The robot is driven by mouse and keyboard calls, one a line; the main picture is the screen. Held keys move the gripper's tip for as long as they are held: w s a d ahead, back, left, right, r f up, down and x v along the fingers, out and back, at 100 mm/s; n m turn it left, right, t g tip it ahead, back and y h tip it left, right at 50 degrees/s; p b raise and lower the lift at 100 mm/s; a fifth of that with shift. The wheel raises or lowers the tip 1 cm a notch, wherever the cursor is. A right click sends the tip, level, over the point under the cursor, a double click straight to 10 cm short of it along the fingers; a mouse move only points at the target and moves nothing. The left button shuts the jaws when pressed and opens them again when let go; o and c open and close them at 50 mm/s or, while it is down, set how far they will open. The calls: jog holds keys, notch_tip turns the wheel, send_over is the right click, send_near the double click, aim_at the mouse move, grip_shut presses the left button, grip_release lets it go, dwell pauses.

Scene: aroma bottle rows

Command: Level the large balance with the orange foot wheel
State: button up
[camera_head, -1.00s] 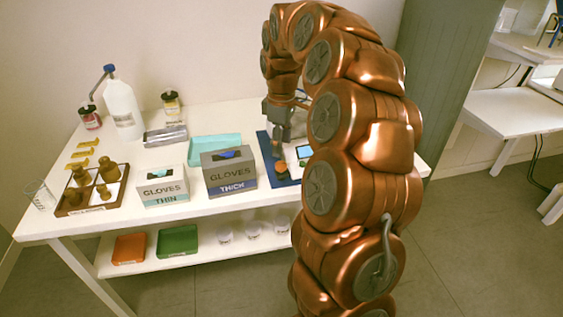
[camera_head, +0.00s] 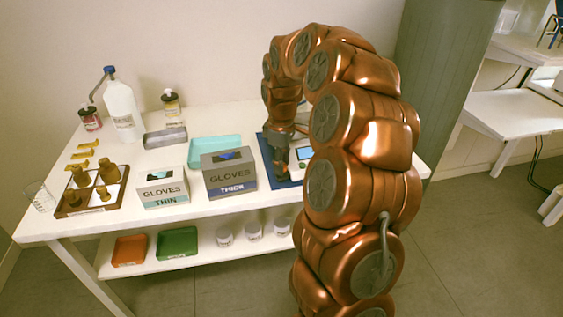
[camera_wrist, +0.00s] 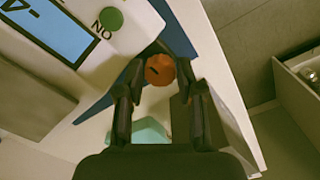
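The large balance (camera_head: 306,165) stands on a blue mat (camera_head: 265,155) at the table's right end, mostly hidden behind my arm. In the wrist view its pale housing (camera_wrist: 140,35) shows part of a blue display (camera_wrist: 50,25) and a green button (camera_wrist: 111,18). The orange foot wheel (camera_wrist: 160,70) sticks out at its corner; the head view hides it. My gripper (camera_wrist: 161,64) points down at this corner, its fingertips on either side of the wheel. Narrow gaps seem to remain, so the fingers look open around it. The level indicator is not visible.
The thick gloves box (camera_head: 229,175) stands just left of the mat, with the thin gloves box (camera_head: 163,190) beyond it. A teal tray (camera_head: 214,150) lies behind. A weight tray (camera_head: 92,190) and bottles (camera_head: 122,108) are further left.

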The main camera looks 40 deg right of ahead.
grip_shut()
jog(key=shift+m, duration=0.3)
jog(key=m+b, duration=0.1)
jog(key=m, duration=0.4)
jog(key=m+b, duration=0.1)
jog(key=m, duration=0.4)
jog(key=shift+m, duration=0.4)
jog(key=m, duration=0.6)
jog(key=shift+r, duration=0.1)
jog(key=m+p, duration=0.1)
jog(key=m, duration=0.5)
jog(key=shift+a+p, duration=0.1)
jog(key=shift+p, duration=0.25)
jog(key=shift+m, duration=0.3)
